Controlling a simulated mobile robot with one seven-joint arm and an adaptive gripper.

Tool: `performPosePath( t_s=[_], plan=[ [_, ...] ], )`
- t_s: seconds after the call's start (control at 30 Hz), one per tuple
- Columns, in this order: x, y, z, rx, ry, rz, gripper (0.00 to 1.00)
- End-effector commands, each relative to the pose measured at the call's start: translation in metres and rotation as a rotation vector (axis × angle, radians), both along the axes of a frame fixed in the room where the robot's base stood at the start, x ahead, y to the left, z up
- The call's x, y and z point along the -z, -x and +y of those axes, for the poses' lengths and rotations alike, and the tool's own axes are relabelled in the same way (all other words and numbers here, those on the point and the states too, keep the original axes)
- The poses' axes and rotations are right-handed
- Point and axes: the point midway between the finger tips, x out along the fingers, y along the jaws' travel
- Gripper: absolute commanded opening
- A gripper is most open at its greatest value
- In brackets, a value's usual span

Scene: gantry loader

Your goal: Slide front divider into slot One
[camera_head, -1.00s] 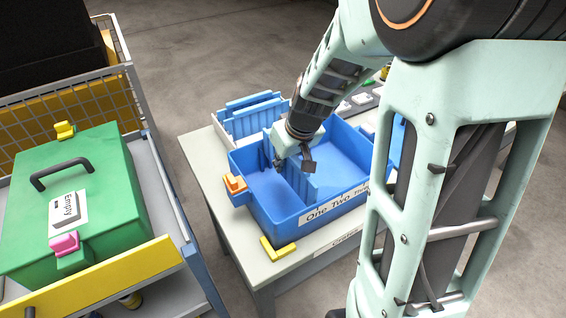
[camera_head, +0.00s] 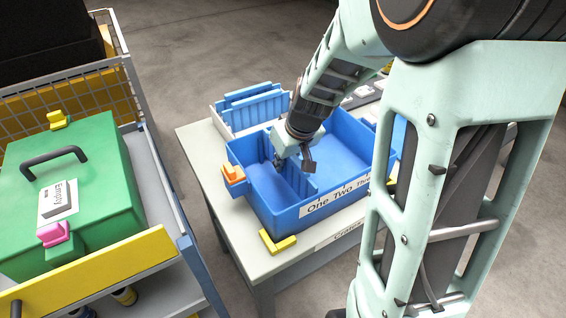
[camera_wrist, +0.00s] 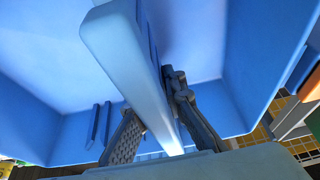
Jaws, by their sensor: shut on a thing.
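The blue crate (camera_head: 262,205) stands on the table, with "One", "Two" and a partly hidden third label on its front wall. A blue divider (camera_head: 298,178) stands upright inside it, running across the crate near the "One" label. My gripper (camera_head: 279,163) reaches down into the crate at the divider's far part. In the wrist view my gripper (camera_wrist: 155,112) is shut on the divider (camera_wrist: 122,58), one finger on each side. Slot ribs (camera_wrist: 98,124) show on a crate wall beside it. Whether the divider's ends sit in the slots cannot be told.
A white rack (camera_head: 226,126) with blue dividers stands behind the crate. An orange latch (camera_head: 233,174) and a yellow corner stop (camera_head: 277,243) are at the crate's left and front. A cart with a green box (camera_head: 95,200) stands left.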

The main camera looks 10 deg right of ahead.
Motion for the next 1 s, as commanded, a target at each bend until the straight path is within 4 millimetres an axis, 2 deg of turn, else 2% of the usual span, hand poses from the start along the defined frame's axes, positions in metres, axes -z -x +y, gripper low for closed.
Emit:
performPosePath(
  t_s=[0.8,1.0],
  plan=[
    [0.030,0.000,0.000,0.000,0.000,-0.001,0.00],
    [0.032,0.000,0.000,0.000,0.000,-0.001,0.00]
  ],
)
